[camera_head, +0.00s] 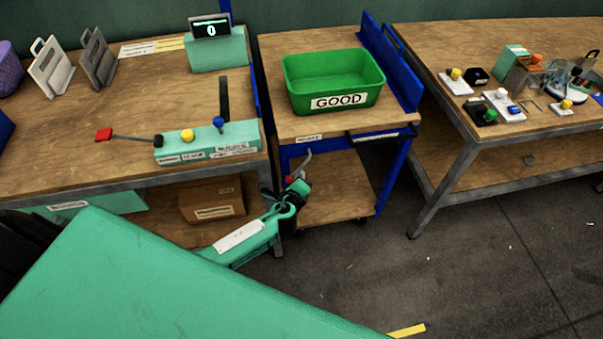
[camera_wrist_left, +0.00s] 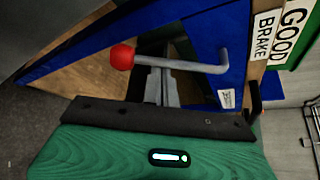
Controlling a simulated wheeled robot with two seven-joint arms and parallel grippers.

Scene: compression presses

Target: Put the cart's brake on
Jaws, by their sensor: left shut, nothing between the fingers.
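The cart (camera_head: 290,128) has a wooden top, a blue frame and a lower shelf. Its brake lever (camera_head: 306,158) is a bent grey rod at the front left, below the top. In the left wrist view the lever (camera_wrist_left: 185,64) runs sideways, with a red ball knob (camera_wrist_left: 122,57) at its left end and an upward bend at its right. A BRAKE label (camera_wrist_left: 264,36) is on the cart edge. My left gripper (camera_head: 297,183) is shut and empty just by the lever; its fingers (camera_wrist_left: 161,88) show against the rod. I cannot tell whether they touch. My right gripper is not in view.
A green GOOD bin (camera_head: 335,80) stands on the cart. The left bench (camera_head: 80,165) carries a lever press (camera_head: 205,143), with a cardboard box (camera_head: 212,200) beneath it. The right bench (camera_head: 440,45) holds several small parts. The floor (camera_head: 470,260) front right is mostly clear.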

